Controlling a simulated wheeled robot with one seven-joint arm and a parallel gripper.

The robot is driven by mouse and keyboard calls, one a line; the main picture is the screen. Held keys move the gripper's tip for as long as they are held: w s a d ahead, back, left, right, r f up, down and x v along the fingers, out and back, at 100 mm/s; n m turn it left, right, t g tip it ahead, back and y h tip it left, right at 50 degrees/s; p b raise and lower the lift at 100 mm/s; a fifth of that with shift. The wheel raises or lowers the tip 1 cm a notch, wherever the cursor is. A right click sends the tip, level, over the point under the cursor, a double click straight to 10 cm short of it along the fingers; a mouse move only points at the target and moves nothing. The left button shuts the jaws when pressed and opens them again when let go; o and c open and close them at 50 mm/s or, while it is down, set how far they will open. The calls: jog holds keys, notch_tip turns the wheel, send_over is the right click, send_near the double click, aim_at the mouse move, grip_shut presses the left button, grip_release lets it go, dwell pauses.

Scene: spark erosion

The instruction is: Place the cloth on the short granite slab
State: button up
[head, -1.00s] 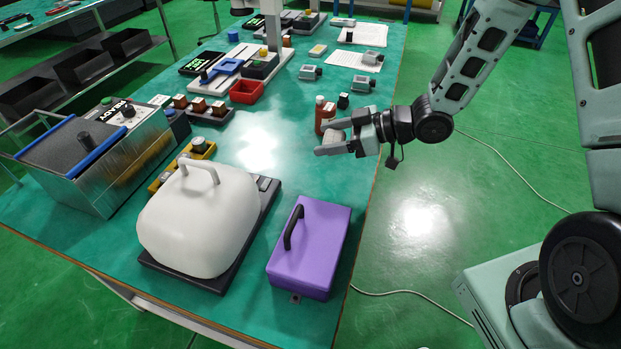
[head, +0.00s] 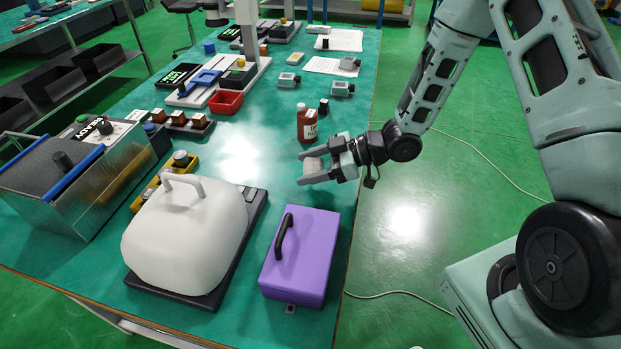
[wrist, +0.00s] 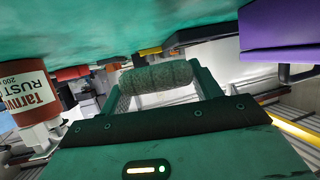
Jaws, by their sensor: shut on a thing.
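A grey rolled cloth (head: 314,164) is held between the fingers of my gripper (head: 305,167), above the teal bench on its right side. In the wrist view the cloth (wrist: 157,76) lies as a rough, dark grey roll across the gap between the fingers (wrist: 155,88). My gripper is shut on it, just in front of a brown bottle and behind the purple box. I cannot pick out the short granite slab with certainty in either view.
The brown bottle (head: 307,124) stands close behind my gripper. The purple box (head: 300,255) with a black handle and a white domed cover (head: 187,238) stand nearer. A red tray (head: 226,102) lies further back. The bench (head: 250,150) is clear left of my gripper.

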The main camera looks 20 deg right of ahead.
aim_at(310, 186)
jog(key=shift+f, duration=1.95)
jog(key=shift+f, duration=0.25)
jog(key=o, duration=1)
